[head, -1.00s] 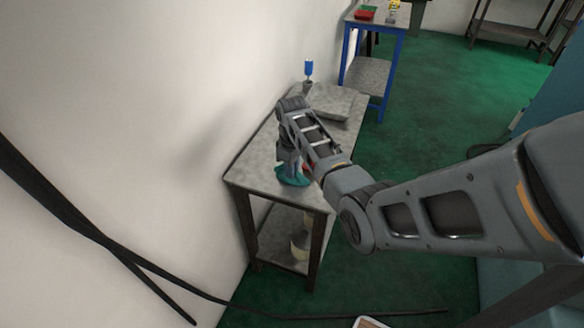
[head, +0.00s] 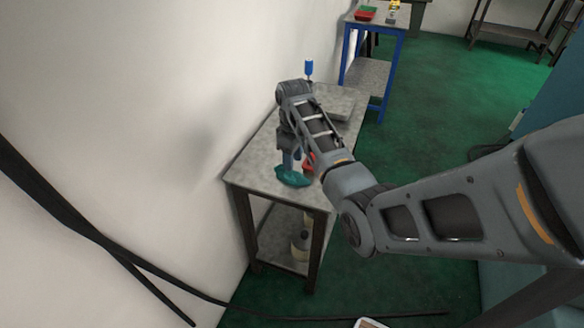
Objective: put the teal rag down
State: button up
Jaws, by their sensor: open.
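The teal rag (head: 292,178) lies in a crumpled heap on the near part of the grey metal table (head: 250,172). My gripper (head: 291,162) is just above the rag, pointing down, with its fingers open. The fingertips are small in this view, and I cannot tell whether they still touch the cloth.
A red thing (head: 309,162) sits right of the rag, partly behind my arm. A grey slab (head: 336,103) and a blue-topped thing (head: 309,68) are at the table's far end. The white wall (head: 130,120) runs close along the table's left side.

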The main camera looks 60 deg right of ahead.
jog(key=shift+s+r, duration=0.1)
jog(key=shift+r, duration=1.55)
